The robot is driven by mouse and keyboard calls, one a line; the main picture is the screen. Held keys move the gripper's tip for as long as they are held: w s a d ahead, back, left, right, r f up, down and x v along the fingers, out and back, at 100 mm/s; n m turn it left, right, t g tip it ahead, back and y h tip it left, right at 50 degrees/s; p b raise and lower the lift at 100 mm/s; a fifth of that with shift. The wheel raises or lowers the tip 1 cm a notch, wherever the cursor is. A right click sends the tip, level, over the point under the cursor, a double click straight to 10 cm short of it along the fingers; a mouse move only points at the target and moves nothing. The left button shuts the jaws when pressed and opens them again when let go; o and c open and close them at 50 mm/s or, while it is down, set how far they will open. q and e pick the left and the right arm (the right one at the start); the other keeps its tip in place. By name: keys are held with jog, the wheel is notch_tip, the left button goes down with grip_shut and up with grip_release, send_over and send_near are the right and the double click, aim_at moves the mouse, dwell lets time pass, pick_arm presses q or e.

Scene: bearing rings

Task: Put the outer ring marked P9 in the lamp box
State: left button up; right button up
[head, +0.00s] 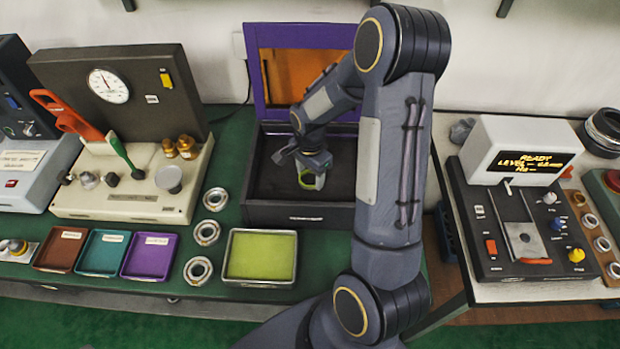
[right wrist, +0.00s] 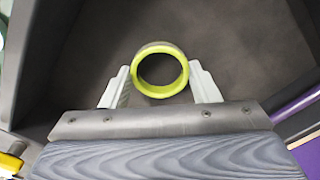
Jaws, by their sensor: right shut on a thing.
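A yellow-green ring (right wrist: 160,70) is between the fingers of my right gripper (right wrist: 161,84) in the right wrist view, which is shut on it. In the head view, my right gripper (head: 311,178) holds the ring (head: 307,179) inside the outline of the dark open box (head: 298,214). This appears to be the lamp box, with a purple-framed orange panel raised behind it. The wrist view shows the box's dark floor (right wrist: 225,35) beneath the ring; I cannot tell whether they touch. No P9 mark is legible. My left gripper is not in view.
Several silver rings, one of them here (head: 206,232), lie left of the box on the green bench. A tray with a yellow-green base (head: 261,257) sits in front. Small brown, teal and purple trays (head: 150,255) stand left. A gauge machine (head: 120,130) stands behind; a display instrument (head: 520,190) stands right.

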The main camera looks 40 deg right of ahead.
aim_at(310, 177)
jog(key=shift+f, duration=0.15)
jog(key=shift+f, duration=0.15)
jog(key=o, duration=1)
jog(key=shift+o, duration=0.2)
notch_tip(310, 177, up, 12)
jog(key=s+a+r+n+t+y, duration=0.2)
jog(key=s+a+r+n, duration=0.1)
jog(key=s+a+n, duration=0.4)
jog(key=s+a+r+n+t+y, duration=0.1)
jog(key=s+a+r+n+t, duration=0.2)
jog(key=s+a+n, duration=0.4)
jog(key=s+r+n, duration=0.1)
jog(key=s, duration=0.3)
jog(key=shift+r+t+y, duration=0.15)
jog(key=shift+t+y, duration=0.15)
jog(key=shift+y, duration=0.1)
